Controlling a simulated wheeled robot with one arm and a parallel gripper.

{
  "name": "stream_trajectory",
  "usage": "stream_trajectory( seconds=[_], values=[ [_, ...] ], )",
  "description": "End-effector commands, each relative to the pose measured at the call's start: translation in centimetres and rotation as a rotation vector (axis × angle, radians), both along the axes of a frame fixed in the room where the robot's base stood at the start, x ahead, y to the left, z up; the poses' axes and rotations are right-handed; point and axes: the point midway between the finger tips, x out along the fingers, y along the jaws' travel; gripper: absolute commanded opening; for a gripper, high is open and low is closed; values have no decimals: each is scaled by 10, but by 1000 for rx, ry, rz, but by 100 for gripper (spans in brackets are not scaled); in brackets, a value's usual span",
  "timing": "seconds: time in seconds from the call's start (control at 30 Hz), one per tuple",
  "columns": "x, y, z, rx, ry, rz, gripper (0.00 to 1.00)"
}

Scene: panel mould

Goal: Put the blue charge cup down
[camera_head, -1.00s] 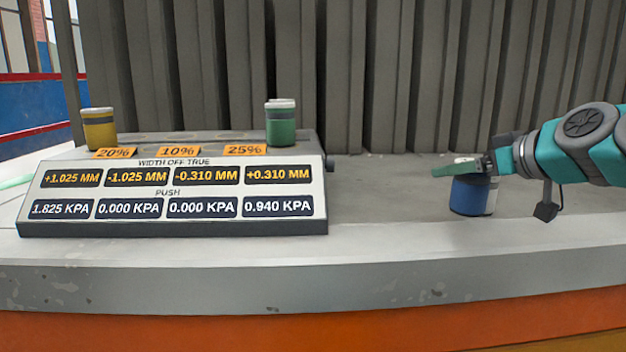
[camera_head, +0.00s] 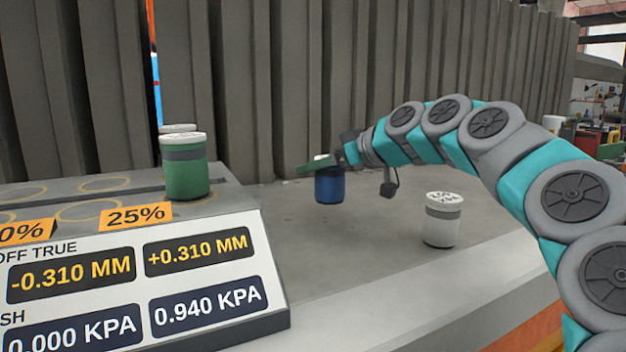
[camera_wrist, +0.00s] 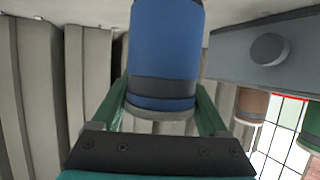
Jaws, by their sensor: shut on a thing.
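The blue charge cup (camera_head: 329,187) has a dark band and is upright in the head view, right of the sloped display panel. My gripper (camera_head: 318,164) is shut on it, with its green fingers around its upper part. In the wrist view the blue cup (camera_wrist: 165,50) sits between the two green fingers (camera_wrist: 160,105). I cannot tell whether its base touches the grey bench top (camera_head: 300,235) or hangs just above it.
A white cup (camera_head: 443,220) stands on the bench to the right, below my arm. A green cup (camera_head: 185,168) stands on the ringed rack (camera_head: 110,197) behind the display panel (camera_head: 200,240), with another white lid behind it. Grey upright panels (camera_head: 400,60) line the back.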

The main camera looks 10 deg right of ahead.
Motion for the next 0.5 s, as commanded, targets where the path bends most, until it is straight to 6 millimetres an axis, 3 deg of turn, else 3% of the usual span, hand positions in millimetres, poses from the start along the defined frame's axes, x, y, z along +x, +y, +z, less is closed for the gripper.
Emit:
stream_trajectory(
  seconds=[0.2, 0.5],
  values=[
    [37, -10, -3, 1, 3, -1, 0],
    [77, -21, -7, -2, -1, -2, 0]
  ],
)
